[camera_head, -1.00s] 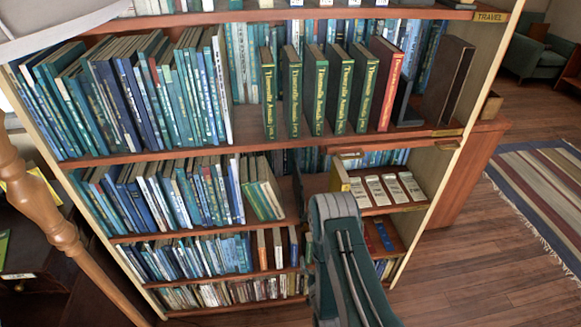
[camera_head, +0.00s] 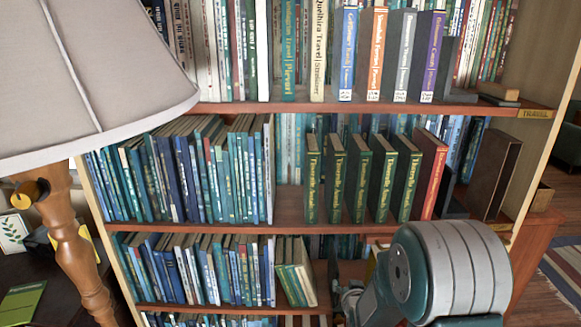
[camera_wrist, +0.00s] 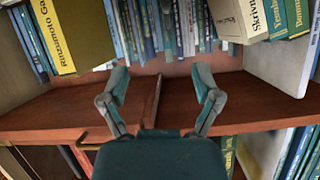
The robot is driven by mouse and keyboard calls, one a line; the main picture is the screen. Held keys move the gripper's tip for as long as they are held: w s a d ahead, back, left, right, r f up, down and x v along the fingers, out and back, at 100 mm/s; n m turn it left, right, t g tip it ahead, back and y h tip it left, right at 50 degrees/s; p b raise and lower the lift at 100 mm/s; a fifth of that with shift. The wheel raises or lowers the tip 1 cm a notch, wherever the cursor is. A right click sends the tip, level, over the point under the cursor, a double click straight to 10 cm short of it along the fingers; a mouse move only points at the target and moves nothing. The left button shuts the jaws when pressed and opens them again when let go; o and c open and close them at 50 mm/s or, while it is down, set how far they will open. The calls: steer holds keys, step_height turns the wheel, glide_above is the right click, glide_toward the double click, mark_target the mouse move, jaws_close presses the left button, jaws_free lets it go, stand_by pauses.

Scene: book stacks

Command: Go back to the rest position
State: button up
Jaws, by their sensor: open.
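My gripper (camera_wrist: 161,85) shows in the wrist view with its two fingers spread apart and nothing between them. Behind the fingers is a bare reddish wooden shelf board (camera_wrist: 250,98). In the head view, my grey and teal arm fills the lower right, in front of the bookcase's lower shelves. The gripper's fingers cannot be made out there.
The bookcase holds blue books (camera_head: 190,175), green volumes (camera_head: 360,185) and a red book (camera_head: 427,182). A lamp with a grey shade (camera_head: 85,75) and turned wooden post (camera_head: 75,255) stands close at left. In the wrist view, a yellow-spined book (camera_wrist: 57,40) is left of my gripper.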

steer(key=s+r+g, duration=0.3)
steer(key=s+r, duration=0.9)
steer(key=r, duration=0.2)
steer(key=s+r+g, duration=0.2)
steer(key=s+r, duration=0.1)
steer(key=s, duration=0.7)
steer(key=s+r+n+g, duration=0.1)
steer(key=s+r+g, duration=0.1)
steer(key=s, duration=0.8)
steer(key=shift+s+r, duration=0.2)
steer(key=shift+r, duration=0.4)
